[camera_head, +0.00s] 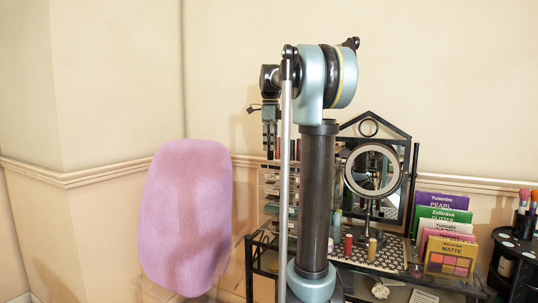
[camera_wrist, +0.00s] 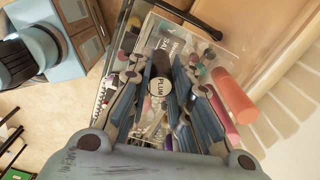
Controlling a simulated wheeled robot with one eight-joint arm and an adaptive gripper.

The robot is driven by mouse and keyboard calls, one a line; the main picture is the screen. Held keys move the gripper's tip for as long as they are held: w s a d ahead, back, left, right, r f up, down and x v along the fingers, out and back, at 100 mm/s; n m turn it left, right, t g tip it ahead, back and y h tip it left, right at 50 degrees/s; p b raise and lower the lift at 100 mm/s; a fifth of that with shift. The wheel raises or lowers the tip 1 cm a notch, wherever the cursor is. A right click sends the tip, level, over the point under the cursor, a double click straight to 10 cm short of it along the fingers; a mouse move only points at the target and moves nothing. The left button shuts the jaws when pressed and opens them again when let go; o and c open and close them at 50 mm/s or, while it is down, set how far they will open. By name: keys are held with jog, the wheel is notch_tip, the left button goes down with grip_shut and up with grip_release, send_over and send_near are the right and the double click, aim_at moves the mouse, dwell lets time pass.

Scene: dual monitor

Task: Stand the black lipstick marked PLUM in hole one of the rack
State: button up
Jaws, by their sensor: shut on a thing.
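My gripper (camera_wrist: 158,82) is shut on the black lipstick (camera_wrist: 160,62) in the wrist view. The lipstick's round white end, with the word PLUM on it, faces the camera between the fingers. In the head view my gripper (camera_head: 270,146) points down above a clear organiser (camera_head: 280,187) with dark upright items along its top. The lipstick is too small to make out there. In the wrist view a clear container (camera_wrist: 197,38) with pale lettering lies below and beyond the fingers. I cannot tell which part is the rack, and hole one is not identifiable.
In the head view a round mirror (camera_head: 373,170), upright palettes (camera_head: 443,210) and a brush holder (camera_head: 523,225) stand to the right. A pink chair back (camera_head: 186,218) is at left.

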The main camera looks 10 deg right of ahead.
aim_at(270, 159)
jog(key=shift+f, duration=1.6)
jog(key=o, duration=0.9)
jog(key=shift+c, duration=0.2)
jog(key=shift+r, duration=0.1)
notch_tip(270, 159, up, 12)
jog(key=shift+f, duration=0.1)
jog(key=s+f+n, duration=0.7)
jog(key=s+f, duration=0.4)
jog(key=f, duration=0.4)
jog(key=s+f+n+t, duration=0.1)
jog(key=s+f+n, duration=0.7)
jog(key=s+f, duration=0.4)
jog(key=s+f+n+t, duration=0.1)
jog(key=s+f+n, duration=0.7)
jog(key=f, duration=0.9)
jog(key=s, duration=0.3)
jog(key=shift+s+a+f, duration=0.15)
jog(key=shift+s+f, duration=0.25)
